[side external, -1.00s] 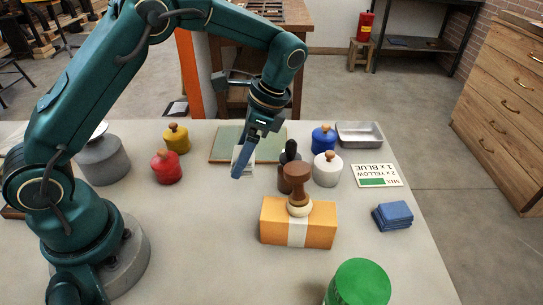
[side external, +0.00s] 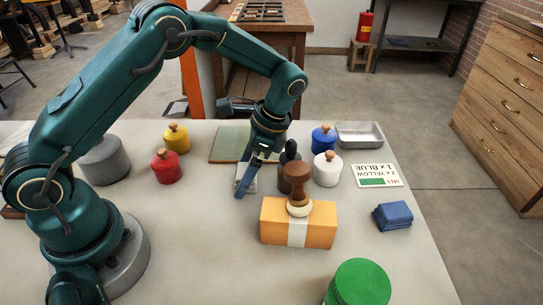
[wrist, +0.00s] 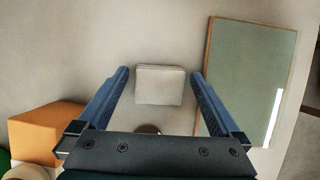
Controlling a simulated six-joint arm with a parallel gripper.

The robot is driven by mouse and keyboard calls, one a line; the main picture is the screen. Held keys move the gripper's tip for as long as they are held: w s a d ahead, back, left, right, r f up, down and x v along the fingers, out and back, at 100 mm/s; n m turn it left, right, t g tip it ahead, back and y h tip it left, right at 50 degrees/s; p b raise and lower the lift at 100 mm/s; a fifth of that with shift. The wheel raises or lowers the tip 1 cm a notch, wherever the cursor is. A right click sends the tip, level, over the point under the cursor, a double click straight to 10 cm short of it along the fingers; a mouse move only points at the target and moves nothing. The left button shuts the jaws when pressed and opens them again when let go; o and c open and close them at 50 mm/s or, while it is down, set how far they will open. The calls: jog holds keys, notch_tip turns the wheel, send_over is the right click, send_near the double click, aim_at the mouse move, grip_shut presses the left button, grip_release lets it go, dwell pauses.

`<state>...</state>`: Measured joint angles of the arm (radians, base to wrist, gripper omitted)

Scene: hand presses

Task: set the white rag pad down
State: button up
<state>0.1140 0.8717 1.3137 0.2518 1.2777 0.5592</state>
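The white rag pad (wrist: 160,84) lies flat on the pale table in the wrist view, between my two fingers. A small gap shows on each side of it. My gripper (wrist: 160,76) is open around the pad, pointing down. In the side view my gripper (side external: 243,190) is low over the table in front of the green board, and its blue fingers partly hide the pad (side external: 253,184). Whether the fingertips touch the table is hard to tell.
A green wood-edged board (side external: 228,143) lies behind. Close right of my gripper stand a dark-handled tool (side external: 290,153) and a brown stamp (side external: 297,182) on an orange box (side external: 320,224). Red (side external: 166,168) and yellow (side external: 175,139) pots stand left.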

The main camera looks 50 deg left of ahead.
jog(key=shift+r, duration=0.15)
notch_tip(320, 180, up, 17)
jog(key=w+d+n+t+h, duration=0.1)
jog(key=d+n+t, duration=0.1)
jog(key=s+f+n+t+h, duration=0.2)
jog(key=s+n+t, duration=0.4)
jog(key=s, duration=0.8)
jog(key=shift+n+t, duration=0.4)
jog(key=shift+n, duration=0.1)
